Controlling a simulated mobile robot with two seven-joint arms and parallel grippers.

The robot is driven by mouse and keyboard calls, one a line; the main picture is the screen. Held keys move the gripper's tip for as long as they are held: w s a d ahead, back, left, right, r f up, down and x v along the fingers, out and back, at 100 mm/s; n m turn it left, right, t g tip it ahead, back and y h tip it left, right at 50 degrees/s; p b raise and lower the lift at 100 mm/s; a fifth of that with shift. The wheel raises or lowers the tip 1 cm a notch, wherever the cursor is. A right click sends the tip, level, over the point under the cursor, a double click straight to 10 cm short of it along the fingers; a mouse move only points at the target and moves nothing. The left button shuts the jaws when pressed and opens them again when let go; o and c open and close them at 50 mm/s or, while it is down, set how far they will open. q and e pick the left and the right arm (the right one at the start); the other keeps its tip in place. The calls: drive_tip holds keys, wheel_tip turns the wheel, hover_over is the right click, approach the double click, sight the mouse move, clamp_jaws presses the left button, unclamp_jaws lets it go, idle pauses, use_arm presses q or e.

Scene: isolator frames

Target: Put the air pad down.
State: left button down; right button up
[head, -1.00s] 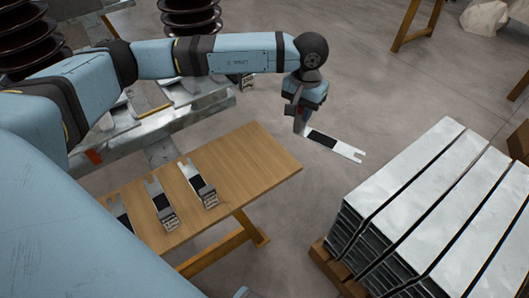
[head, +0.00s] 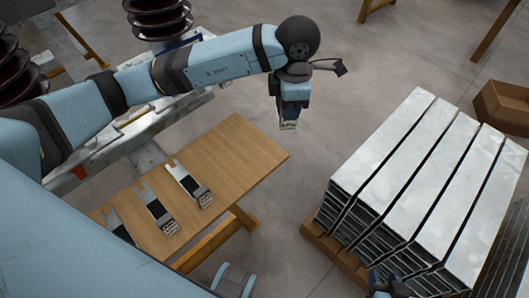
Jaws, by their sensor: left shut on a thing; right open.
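My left gripper (head: 290,113) hangs past the far right end of the wooden table (head: 235,150), pointing down. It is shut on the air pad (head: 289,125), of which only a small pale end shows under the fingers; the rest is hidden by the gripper. Three similar silver pads with black faces lie in a row on the table: the left one (head: 118,226), the middle one (head: 156,209) and the right one (head: 189,184). My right gripper (head: 385,284) is partly in view at the bottom edge, open, beside the metal stack.
A stack of long metal profiles (head: 400,150) stands on wooden beams at the right. A cardboard box (head: 503,103) is at the far right. Dark ribbed columns (head: 157,18) stand at the back left. The far right part of the tabletop is bare.

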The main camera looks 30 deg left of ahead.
use_arm(q)
wheel_tip(320, 180, down, 18)
drive_tip(key=s+d+n, duration=0.1)
drive_tip(key=s+n, duration=0.1)
drive_tip(key=n, duration=0.5)
drive_tip(key=shift+d+n, duration=0.15)
drive_tip(key=shift+n, duration=0.25)
drive_tip(key=c, duration=1)
unclamp_jaws()
